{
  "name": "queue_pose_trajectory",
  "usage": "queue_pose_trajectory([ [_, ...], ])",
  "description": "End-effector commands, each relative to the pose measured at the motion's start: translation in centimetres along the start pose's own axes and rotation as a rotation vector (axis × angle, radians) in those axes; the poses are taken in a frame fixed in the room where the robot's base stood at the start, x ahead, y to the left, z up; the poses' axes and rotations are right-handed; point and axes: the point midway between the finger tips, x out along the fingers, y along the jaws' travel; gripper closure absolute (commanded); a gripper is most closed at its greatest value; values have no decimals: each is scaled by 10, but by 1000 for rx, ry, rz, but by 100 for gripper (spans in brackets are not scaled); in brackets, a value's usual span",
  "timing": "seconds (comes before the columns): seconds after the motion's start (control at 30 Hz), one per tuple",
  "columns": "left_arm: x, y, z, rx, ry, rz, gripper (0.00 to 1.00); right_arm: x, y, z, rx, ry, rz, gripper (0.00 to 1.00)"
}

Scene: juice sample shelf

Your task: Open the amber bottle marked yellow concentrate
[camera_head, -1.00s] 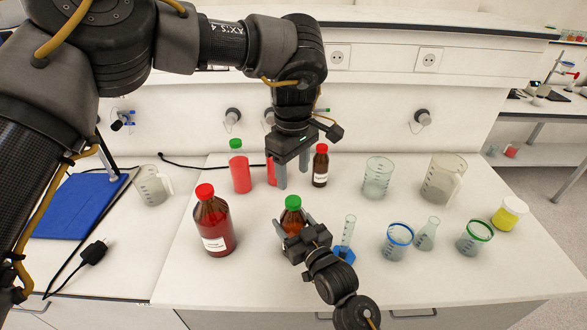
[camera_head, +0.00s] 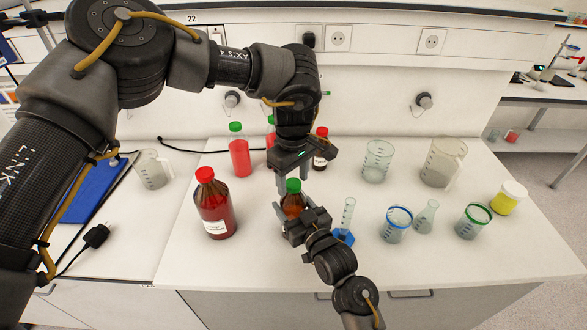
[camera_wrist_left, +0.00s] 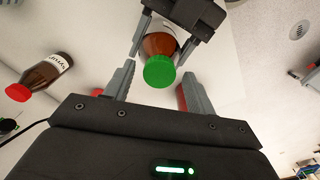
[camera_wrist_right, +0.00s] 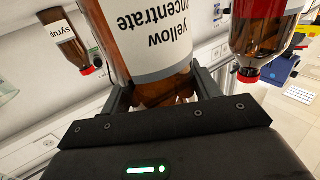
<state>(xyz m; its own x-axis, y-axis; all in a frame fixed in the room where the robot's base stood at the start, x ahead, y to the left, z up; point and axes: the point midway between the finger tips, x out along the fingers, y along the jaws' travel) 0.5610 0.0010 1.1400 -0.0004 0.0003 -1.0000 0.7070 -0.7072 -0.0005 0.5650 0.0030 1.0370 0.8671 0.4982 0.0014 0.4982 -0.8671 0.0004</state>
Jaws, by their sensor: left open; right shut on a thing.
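The amber bottle marked yellow concentrate (camera_head: 292,203) stands upright on the bench with its green cap (camera_head: 293,186) on. Its label (camera_wrist_right: 155,38) reads "yellow concentrate" in the right wrist view. My right gripper (camera_head: 291,222) is shut around the bottle's body from the front. My left gripper (camera_head: 291,186) points down from above, open, its fingers at about the height of the cap. In the left wrist view the green cap (camera_wrist_left: 159,71) lies ahead of and between the open fingers (camera_wrist_left: 152,93), apart from both.
A large red-capped amber bottle (camera_head: 214,207) stands to the left. A small red-capped syrup bottle (camera_head: 320,160) and green-capped red bottles (camera_head: 239,157) stand behind. A cylinder with blue base (camera_head: 343,235) is close on the right, with beakers (camera_head: 396,226) beyond.

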Motion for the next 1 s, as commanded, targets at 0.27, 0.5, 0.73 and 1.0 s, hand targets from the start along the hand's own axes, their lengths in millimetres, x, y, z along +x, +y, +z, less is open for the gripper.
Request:
queue_pose_trajectory([
  [0.27, 2, 0, 0, 0, 1, 0, 44, -1, 0, 4, 1, -10, -1, 100],
  [0.5, 2, 0, 0, 0, 0, 0, 75, -1, 0, 5, 1, -10, -1, 100],
  [0.73, 2, 0, 0, 0, 0, 0, 92, -1, 0, 5, 1, -10, 0, 100],
  [1.0, 2, 0, 1, -158, -2, 0, 92, -1, 0, 5, 2, -11, 0, 100],
])
